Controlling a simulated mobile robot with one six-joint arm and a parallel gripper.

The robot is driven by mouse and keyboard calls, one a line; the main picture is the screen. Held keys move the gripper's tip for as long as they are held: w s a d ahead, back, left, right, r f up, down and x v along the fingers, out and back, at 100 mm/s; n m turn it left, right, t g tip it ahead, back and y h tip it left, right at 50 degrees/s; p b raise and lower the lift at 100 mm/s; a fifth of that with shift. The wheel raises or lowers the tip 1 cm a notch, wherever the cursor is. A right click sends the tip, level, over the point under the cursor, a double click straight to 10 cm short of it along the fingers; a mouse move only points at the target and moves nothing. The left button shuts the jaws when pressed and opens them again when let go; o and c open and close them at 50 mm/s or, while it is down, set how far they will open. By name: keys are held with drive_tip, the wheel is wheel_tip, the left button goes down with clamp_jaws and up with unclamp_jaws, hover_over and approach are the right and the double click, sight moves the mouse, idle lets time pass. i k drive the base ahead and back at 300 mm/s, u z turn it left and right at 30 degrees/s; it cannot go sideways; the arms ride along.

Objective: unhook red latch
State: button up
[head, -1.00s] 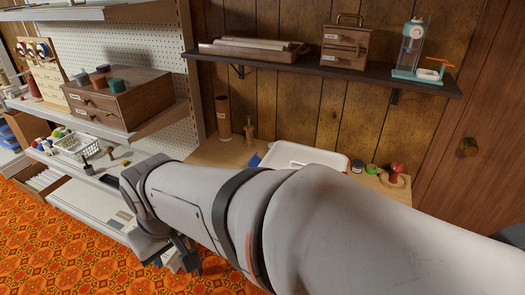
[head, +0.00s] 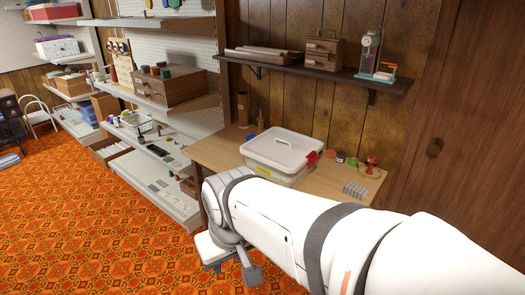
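A red latch (head: 311,158) is on the right side of a white lidded box (head: 270,148) in the head view. The box stands on a wooden table by the panelled wall, with its lid on. Whether the latch is hooked is too small to tell. My gripper (head: 234,272) hangs low in front of the table, over the orange floor, left of and below the box. Its two grey fingers are spread apart with nothing seen between them. It is clear of the latch and box.
The wooden table (head: 222,153) also holds small jars (head: 340,157), a red-handled stamp (head: 372,163) and a grey block set (head: 355,189) on the right. A dark wall shelf (head: 330,72) hangs above. Stocked shelving (head: 170,118) stands left. The patterned floor (head: 90,230) is open.

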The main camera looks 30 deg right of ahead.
sight(313, 156)
drive_tip(key=u, duration=0.3)
drive_tip(key=k, duration=0.1)
drive_tip(key=z, duration=1.5)
drive_tip(key=i, duration=1)
drive_tip(key=z, duration=0.65)
drive_tip(key=k, duration=1)
drive_tip(key=u, duration=0.6)
drive_tip(key=i, duration=0.35)
